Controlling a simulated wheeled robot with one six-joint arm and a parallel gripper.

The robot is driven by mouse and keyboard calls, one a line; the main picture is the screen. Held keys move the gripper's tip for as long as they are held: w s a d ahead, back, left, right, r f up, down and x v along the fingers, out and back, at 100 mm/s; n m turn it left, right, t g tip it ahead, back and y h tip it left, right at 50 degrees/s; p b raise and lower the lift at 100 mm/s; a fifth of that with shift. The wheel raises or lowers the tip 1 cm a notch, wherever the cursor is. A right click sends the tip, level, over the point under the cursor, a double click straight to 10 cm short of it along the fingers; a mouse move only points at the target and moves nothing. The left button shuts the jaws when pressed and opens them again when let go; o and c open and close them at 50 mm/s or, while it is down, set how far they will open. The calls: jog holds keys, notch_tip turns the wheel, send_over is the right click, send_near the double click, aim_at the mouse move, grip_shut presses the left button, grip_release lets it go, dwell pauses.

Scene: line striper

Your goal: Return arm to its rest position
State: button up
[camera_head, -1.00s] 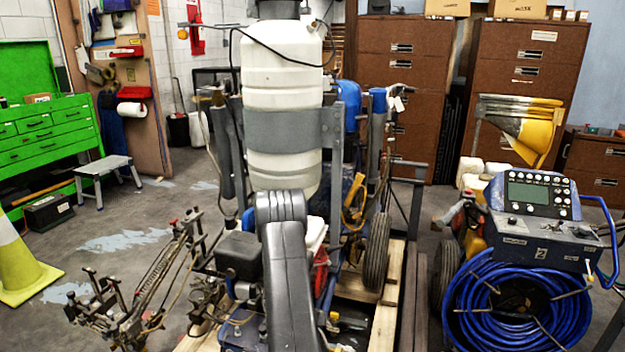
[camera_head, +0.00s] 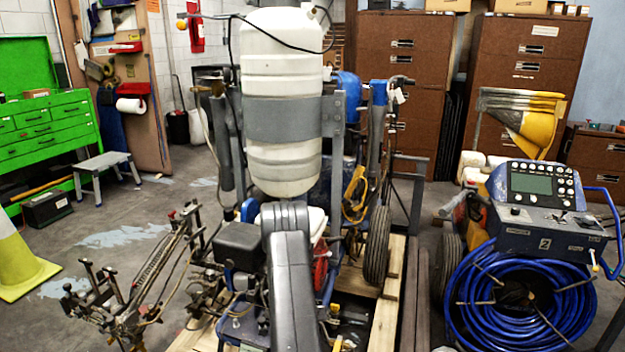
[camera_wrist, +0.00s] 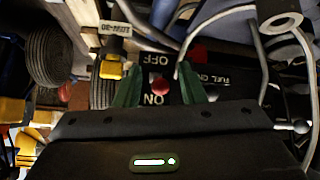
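In the wrist view my gripper (camera_wrist: 160,84) shows two green fingers that stand apart, with nothing held between them. My gripper is hidden there behind the arm.
The striper's engine (camera_head: 240,246), wheel (camera_head: 377,246) and metal arms (camera_head: 150,285) surround my arm. A blue hose reel (camera_head: 480,335) with a control box (camera_head: 543,238) stands at right. A yellow cone (camera_head: 22,265) and step stool (camera_head: 103,168) stand left. Open floor (camera_head: 120,240) lies between.

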jog(key=shift+s+f+t+b, duration=0.1)
jog(key=shift+f+t+b, duration=0.7)
jog(key=shift+b, duration=4.3)
jog(key=t+h+b, duration=0.1)
jog(key=t+b, duration=0.1)
jog(key=b, duration=0.4)
jog(key=shift+a+f+b, duration=0.1)
jog(key=shift+f+b, duration=0.1)
jog(key=shift+b, duration=0.2)
jog(key=t+b, duration=0.1)
jog(key=b, duration=0.1)
jog(key=t+b, duration=0.1)
jog(key=b, duration=0.1)
jog(key=shift+f, duration=0.25)
jog(key=shift+r+h+b, duration=0.15)
jog(key=shift+h+b, duration=0.15)
jog(key=shift+b, duration=0.05)
jog(key=shift+r+n, duration=0.1)
jog(key=shift+n, duration=0.2)
